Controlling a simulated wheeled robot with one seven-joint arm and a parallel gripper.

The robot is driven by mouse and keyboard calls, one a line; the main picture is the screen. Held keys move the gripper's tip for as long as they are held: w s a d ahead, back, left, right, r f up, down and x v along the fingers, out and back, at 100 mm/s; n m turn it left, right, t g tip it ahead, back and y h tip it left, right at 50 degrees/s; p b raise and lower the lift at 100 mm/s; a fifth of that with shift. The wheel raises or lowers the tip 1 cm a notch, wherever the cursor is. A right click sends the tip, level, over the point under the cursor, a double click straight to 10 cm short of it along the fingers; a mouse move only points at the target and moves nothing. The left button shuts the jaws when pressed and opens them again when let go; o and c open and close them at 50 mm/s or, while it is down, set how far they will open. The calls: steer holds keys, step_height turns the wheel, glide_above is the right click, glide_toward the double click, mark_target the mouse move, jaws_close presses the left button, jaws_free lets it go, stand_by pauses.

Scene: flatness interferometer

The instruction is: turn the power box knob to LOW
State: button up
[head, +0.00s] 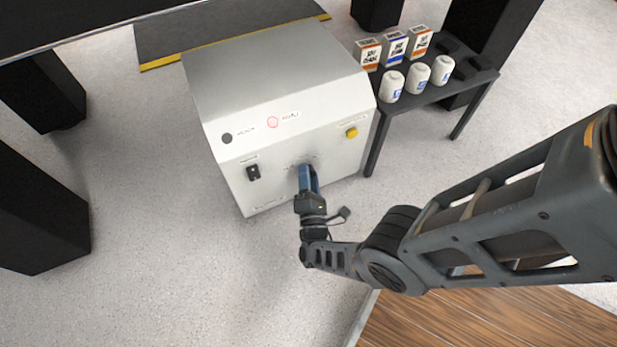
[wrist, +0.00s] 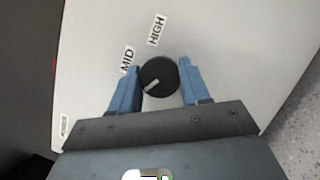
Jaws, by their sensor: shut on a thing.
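The power box (head: 225,185) is a large pale grey cabinet on the floor. Its black round knob (wrist: 158,76) shows in the wrist view, with a MID label (wrist: 127,59) at upper left and a HIGH label (wrist: 157,30) above. The knob's white line slants toward the lower left, away from both labels; no LOW label is visible. My gripper (wrist: 161,70) has its blue fingers on either side of the knob, shut on it. In the head view my gripper (head: 309,178) is at the front panel and hides the knob.
The panel also has a black switch (head: 253,172), a yellow button (head: 351,132), a red lamp (head: 272,122) and a dark round lamp (head: 227,138). A dark side table (head: 428,96) with small boxes and white jars stands at right.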

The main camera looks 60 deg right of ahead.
stand_by(0.4)
steer(key=o, duration=1)
steer(key=shift+o, duration=0.2)
steer(key=v, duration=0.7)
steer(key=shift+s+a, duration=0.25)
steer(key=shift+a, duration=0.05)
steer(key=shift+f, duration=0.2)
